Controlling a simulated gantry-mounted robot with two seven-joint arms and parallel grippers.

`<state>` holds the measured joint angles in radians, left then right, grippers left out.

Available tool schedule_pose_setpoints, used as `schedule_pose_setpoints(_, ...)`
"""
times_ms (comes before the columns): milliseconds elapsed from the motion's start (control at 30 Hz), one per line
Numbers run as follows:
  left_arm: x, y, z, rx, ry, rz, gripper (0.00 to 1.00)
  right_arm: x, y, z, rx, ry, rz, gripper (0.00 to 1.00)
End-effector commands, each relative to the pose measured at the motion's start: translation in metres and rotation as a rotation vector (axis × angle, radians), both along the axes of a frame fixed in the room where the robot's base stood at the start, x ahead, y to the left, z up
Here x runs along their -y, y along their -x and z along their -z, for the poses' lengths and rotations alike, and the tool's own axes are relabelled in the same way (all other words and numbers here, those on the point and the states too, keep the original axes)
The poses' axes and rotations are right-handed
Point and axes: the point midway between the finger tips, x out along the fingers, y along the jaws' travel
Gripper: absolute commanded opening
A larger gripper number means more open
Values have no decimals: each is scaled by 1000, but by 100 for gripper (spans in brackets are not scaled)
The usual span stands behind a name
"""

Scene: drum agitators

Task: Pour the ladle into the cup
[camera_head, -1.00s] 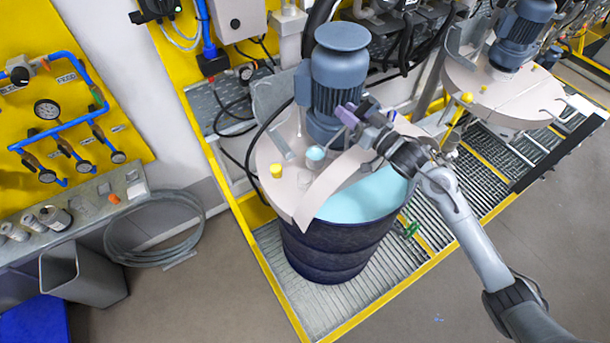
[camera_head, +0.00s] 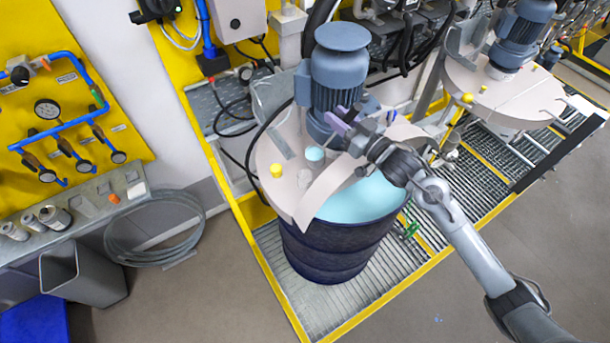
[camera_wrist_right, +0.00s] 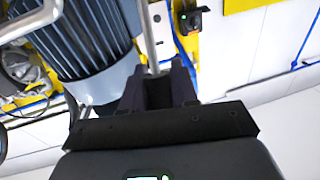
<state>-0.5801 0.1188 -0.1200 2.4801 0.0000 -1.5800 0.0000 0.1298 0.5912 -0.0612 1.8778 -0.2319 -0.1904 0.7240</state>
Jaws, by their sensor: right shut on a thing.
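My right gripper (camera_head: 338,124) is above the pale drum lid, beside the blue-grey motor, with its purple fingertips pointing up and left. In the right wrist view its dark fingers (camera_wrist_right: 158,88) are shut on a thin metal rod, which I take as the handle of the ladle (camera_wrist_right: 148,38). I cannot make out the ladle's bowl clearly. A small round vessel with light-blue content (camera_head: 315,154), likely the cup, shows on the lid, left of and below the gripper. The dark blue drum (camera_head: 335,248) is half open and holds light-blue liquid (camera_head: 362,200). My left gripper is not in view.
The motor (camera_head: 338,75) stands upright on the lid (camera_head: 290,190), close to my gripper. A yellow cap (camera_head: 277,171) sits at the lid's left. A second lidded unit (camera_head: 505,90) stands to the right. The grating (camera_head: 430,212) right of the drum is mostly clear.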

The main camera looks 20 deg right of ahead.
Motion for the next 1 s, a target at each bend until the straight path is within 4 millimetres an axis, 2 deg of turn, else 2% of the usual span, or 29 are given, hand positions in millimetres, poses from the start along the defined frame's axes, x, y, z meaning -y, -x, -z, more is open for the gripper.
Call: schedule_pose_setpoints(1000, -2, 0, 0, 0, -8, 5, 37, -12, 4, 2, 25, 58, 0, 0)
